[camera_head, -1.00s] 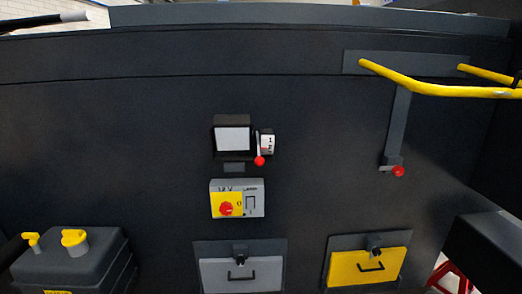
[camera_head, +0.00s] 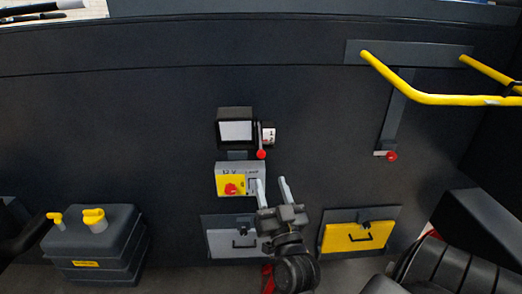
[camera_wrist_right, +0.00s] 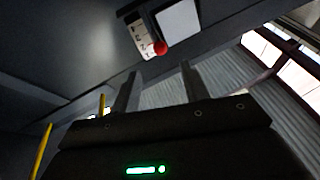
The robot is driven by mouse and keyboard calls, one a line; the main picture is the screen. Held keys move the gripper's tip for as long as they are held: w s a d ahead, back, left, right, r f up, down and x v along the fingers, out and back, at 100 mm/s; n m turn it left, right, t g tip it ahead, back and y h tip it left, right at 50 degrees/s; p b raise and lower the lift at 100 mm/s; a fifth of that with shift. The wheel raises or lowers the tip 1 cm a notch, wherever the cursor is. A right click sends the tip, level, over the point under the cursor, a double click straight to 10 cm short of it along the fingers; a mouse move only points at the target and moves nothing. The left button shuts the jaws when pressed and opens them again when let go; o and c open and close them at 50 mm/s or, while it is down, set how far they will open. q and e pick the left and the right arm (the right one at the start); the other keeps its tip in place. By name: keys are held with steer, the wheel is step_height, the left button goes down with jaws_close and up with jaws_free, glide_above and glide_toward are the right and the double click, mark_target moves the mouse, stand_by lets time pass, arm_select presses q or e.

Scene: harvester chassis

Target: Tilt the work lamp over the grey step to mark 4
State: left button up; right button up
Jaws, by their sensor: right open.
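The work lamp (camera_head: 235,130) is a black box with a pale square face, on the dark wall above the switch box and the grey step (camera_head: 220,243). A white number scale (camera_head: 268,134) sits at its right side, with a lever ending in a red knob (camera_head: 261,155) pointing down. My right gripper (camera_head: 271,184) is open and empty, below the knob and in front of the switch box's right edge. In the right wrist view, the knob (camera_wrist_right: 160,47) and lamp face (camera_wrist_right: 180,20) show beyond the open fingers (camera_wrist_right: 160,75), apart from them. My left gripper is not visible.
A switch box (camera_head: 230,184) with a red dial is just below the lamp. A yellow step (camera_head: 356,238) is at right. A yellow rail (camera_head: 430,98) and another red-knobbed lever (camera_head: 391,156) are at upper right. A dark tank (camera_head: 95,245) with yellow caps stands at left.

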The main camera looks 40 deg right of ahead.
mark_target(262, 158)
steer(key=b+x, duration=0.3)
steer(key=x, duration=0.7)
steer(key=shift+a, duration=0.1)
steer(key=shift+w+d+r, duration=0.1)
steer(key=shift+w+d, duration=0.15)
steer(key=shift+w, duration=0.1)
jaws_close()
